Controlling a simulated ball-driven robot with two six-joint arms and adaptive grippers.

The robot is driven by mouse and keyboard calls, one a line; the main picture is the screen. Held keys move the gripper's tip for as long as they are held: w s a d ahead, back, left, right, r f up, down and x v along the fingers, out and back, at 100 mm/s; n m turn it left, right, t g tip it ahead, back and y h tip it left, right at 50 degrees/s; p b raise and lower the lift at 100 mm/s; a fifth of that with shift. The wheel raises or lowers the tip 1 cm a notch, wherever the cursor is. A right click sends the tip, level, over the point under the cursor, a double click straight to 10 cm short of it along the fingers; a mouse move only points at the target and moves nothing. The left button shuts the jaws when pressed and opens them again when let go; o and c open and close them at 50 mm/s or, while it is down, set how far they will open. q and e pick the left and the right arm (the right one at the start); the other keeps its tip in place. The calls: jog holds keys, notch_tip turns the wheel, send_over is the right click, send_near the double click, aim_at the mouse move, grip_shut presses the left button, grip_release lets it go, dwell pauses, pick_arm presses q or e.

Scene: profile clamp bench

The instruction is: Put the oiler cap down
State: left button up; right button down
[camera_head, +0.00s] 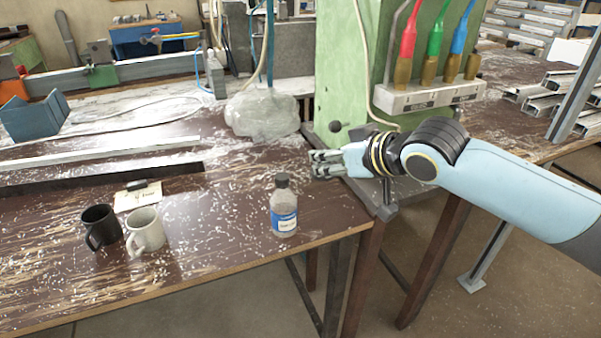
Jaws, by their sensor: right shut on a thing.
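My right gripper (322,164) reaches in from the right, over the back right part of the brown workbench (235,245). It is shut on the oiler cap, which is too small and too covered by the fingers to make out clearly. A clear bottle (284,214) with a blue and white label and a dark top stands upright on the bench, in front and to the left of the gripper, apart from it. My left gripper is not in view.
A black mug (100,228) and a pale mug (146,231) stand at the left front. Behind them a note (130,201) bears a small dark object (144,184). A plastic bag (262,115) and green machine column (345,60) stand behind.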

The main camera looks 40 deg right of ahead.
jog(key=b, duration=0.2)
send_over(299, 189)
notch_tip(299, 189, down, 7)
jog(key=shift+f+b, duration=0.3)
jog(key=shift+f, duration=1.7)
jog(key=shift+f, duration=0.1)
jog(key=c, duration=1.2)
grip_release()
jog(key=shift+r, duration=0.2)
jog(key=p+v, duration=0.2)
jog(key=v, duration=1)
jog(key=shift+p, duration=0.3)
